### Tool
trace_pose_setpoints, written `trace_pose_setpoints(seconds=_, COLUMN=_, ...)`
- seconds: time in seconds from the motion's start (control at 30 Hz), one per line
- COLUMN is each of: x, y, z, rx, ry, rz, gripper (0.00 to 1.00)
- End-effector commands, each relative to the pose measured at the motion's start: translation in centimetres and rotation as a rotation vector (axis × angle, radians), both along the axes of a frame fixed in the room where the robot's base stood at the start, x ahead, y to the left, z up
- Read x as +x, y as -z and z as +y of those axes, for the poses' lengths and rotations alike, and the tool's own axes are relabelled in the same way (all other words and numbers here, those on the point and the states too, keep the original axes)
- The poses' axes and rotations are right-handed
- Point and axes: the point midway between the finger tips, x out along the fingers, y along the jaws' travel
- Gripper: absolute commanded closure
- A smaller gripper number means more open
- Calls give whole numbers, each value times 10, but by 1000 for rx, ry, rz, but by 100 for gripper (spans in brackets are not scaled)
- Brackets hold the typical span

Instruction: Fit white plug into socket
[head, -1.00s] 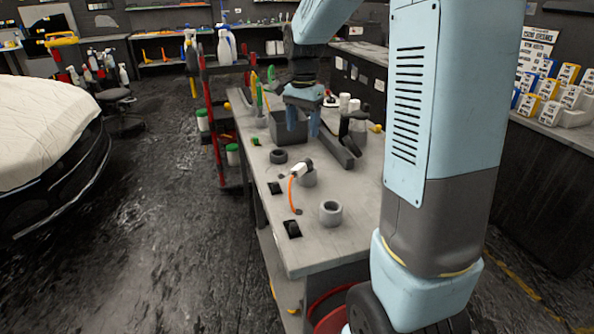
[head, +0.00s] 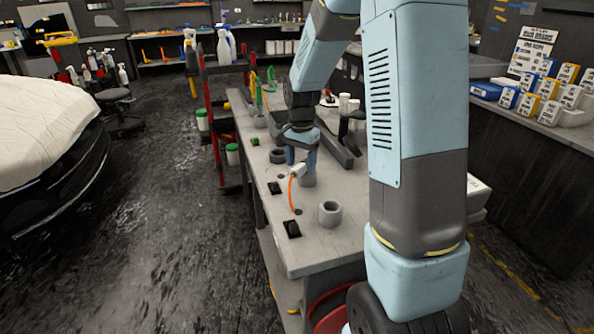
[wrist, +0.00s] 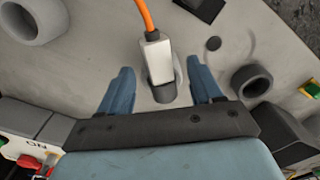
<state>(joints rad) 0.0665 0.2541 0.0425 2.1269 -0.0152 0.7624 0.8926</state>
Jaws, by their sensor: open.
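The white plug (head: 298,170) sits at the top of a grey round holder (head: 308,181) on the bench. An orange cable (head: 292,192) runs from it down to the bench top. In the wrist view the white plug (wrist: 157,58) has a dark end towards my gripper. My gripper (head: 302,160) is open just above and behind the plug. In the wrist view its two fingers (wrist: 162,90) stand on either side of the plug's dark end, with gaps.
A grey ring (head: 330,214) stands on the near bench (head: 318,253), and another ring (head: 277,156) lies farther back. A dark tray-like piece (head: 342,150) lies right of my gripper. A red rack (head: 212,125) stands left of the bench.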

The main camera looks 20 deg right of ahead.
Motion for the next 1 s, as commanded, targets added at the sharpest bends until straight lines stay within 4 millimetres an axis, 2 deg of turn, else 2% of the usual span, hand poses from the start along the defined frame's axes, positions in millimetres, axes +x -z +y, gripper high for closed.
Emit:
trace_pose_setpoints(seconds=0.13, x=0, y=11, z=0, rx=0, ry=-1, rz=-1, gripper=35)
trace_pose_setpoints(seconds=0.4, x=0, y=13, z=1, rx=0, ry=-2, rz=-1, gripper=36)
trace_pose_setpoints(seconds=1.0, x=0, y=12, z=1, rx=0, ry=-2, rz=-1, gripper=94)
